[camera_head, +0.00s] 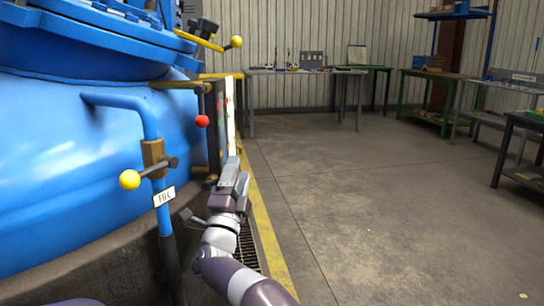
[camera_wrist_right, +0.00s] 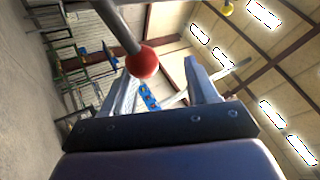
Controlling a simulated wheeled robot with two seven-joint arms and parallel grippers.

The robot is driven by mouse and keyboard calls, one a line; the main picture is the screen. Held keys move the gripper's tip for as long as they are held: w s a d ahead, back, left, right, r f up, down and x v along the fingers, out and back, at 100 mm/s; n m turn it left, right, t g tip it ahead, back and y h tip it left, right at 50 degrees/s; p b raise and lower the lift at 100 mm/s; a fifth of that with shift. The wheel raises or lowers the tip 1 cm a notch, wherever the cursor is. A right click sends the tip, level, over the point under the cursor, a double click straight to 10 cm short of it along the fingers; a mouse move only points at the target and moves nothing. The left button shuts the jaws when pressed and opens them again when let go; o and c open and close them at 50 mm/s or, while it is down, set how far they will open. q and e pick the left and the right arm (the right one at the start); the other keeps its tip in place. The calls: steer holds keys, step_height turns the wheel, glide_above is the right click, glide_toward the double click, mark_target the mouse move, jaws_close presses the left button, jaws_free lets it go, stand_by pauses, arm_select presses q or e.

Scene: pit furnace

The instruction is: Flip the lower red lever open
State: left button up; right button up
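A red ball knob (camera_head: 202,121), the only red lever end I see, sticks out beside the dark panel at the blue vessel's right side in the head view. In the right wrist view the red knob (camera_wrist_right: 142,62) hangs on a grey rod (camera_wrist_right: 117,22) coming from the top. It appears near the left fingertip; I cannot tell whether they touch. My right gripper (camera_head: 231,172) is below and right of the knob in the head view. In the right wrist view the gripper (camera_wrist_right: 161,67) has its fingers apart, with nothing held. My left gripper is out of view.
A yellow-knobbed lever (camera_head: 130,179) on a blue pipe (camera_head: 150,122) is at left. Another yellow knob (camera_head: 236,42) is above. The blue vessel (camera_head: 75,175) fills the left side. The floor (camera_head: 380,210) at right is open, with workbenches (camera_head: 305,70) behind.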

steer(key=s+d+r+p, duration=0.2)
steer(key=d+r, duration=0.3)
steer(key=d, duration=0.4)
steer(key=shift+s+d+r, duration=0.4)
steer(key=shift+s, duration=0.25)
